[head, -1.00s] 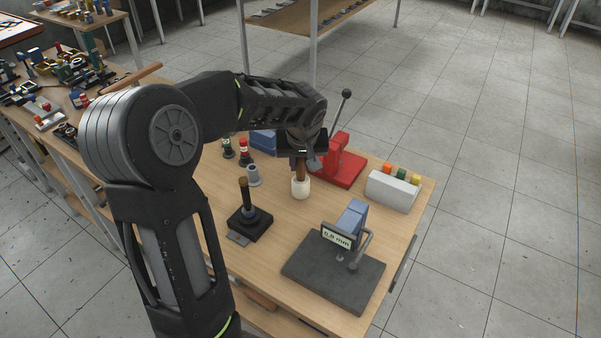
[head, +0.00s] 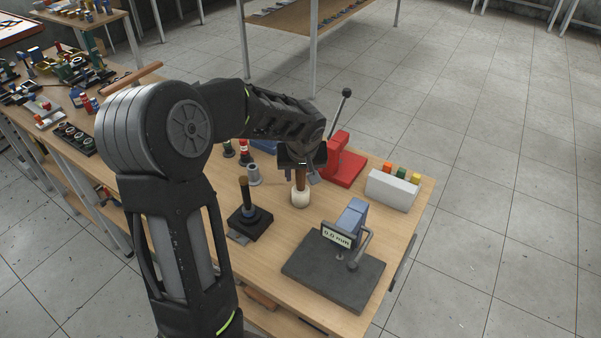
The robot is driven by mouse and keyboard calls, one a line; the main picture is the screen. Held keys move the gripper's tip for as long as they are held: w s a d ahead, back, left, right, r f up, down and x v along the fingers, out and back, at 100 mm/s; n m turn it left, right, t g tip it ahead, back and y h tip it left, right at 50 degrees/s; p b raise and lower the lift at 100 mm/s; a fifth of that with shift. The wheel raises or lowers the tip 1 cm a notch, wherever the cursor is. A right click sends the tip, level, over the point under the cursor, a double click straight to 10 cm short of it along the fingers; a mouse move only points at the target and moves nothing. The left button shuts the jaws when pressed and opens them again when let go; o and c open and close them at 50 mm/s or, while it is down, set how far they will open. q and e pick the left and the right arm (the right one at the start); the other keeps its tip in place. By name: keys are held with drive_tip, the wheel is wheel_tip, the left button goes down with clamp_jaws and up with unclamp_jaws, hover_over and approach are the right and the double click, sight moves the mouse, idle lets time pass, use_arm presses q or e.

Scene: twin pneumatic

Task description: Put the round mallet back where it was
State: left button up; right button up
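The round mallet, with a white head (head: 300,198) and a brown handle (head: 300,177), is upright, head down, at the middle of the wooden bench. My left gripper (head: 301,167) is above the head and shut around the upper handle, whose top is hidden by the gripper. The head is at or just above the bench top; I cannot tell whether it touches. My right gripper is not in view.
A red lever press (head: 343,165) stands close behind right. A grey block with coloured plugs (head: 393,190) is at right. A gauge on a dark plate (head: 335,270) is in front, and a black stand with a post (head: 249,220) at left. Small grey (head: 253,175) and red-topped (head: 245,152) parts are behind left.

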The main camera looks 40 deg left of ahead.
use_arm(q)
drive_tip(key=shift+r, duration=0.2)
drive_tip(key=v, duration=1.2)
drive_tip(key=shift+b, duration=0.4)
drive_tip(key=shift+f, duration=0.1)
